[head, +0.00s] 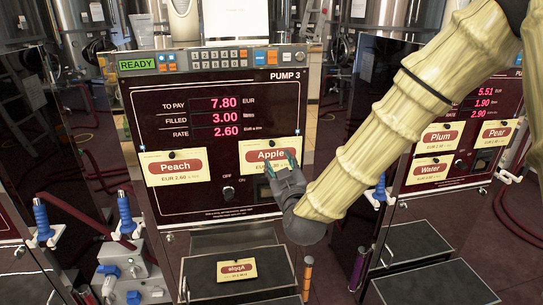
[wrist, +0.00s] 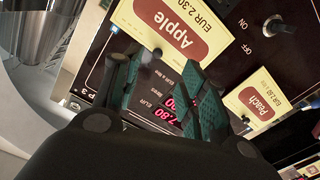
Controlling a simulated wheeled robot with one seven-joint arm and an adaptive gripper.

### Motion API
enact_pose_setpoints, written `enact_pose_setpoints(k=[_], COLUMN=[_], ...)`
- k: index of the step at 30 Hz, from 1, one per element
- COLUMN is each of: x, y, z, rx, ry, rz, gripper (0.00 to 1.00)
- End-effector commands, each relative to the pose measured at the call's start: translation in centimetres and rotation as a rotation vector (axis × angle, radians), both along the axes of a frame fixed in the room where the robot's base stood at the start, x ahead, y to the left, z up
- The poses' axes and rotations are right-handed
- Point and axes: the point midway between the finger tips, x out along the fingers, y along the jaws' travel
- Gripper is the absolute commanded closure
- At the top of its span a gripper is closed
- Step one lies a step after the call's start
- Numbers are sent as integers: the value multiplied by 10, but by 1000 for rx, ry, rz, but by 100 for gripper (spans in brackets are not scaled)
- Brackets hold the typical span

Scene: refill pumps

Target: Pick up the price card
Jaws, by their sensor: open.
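Pump 3 bears two cream price cards with red labels. The Peach card (head: 180,168) is on the left and the Apple card (head: 260,155) on the right. A third card (head: 237,269), with upside-down Apple lettering, shows on the dark step below. My gripper (head: 283,172) is in front of the Apple card's lower right part and hides some of it. In the wrist view, the teal fingers of my gripper (wrist: 155,78) are apart with nothing between them. The Apple card (wrist: 178,32) lies beyond the fingertips, and the Peach card (wrist: 262,98) is to the right.
Pump 3's panel (head: 215,195) has a display, a keypad and a knob (head: 228,193). Another pump at right carries Plum (head: 440,137), Pear (head: 496,132) and Water (head: 432,170) cards. Blue-handled nozzles (head: 125,212) stand beside the pumps.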

Motion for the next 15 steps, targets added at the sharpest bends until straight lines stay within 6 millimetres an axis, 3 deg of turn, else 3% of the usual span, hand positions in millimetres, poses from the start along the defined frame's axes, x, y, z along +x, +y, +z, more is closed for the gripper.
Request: enact_pose_setpoints(k=[4, 15], x=[11, 53], y=[3, 12], z=[9, 8], rx=[-1, -1], ry=[-16, -14], rz=[-2, -1], gripper=[58, 58])
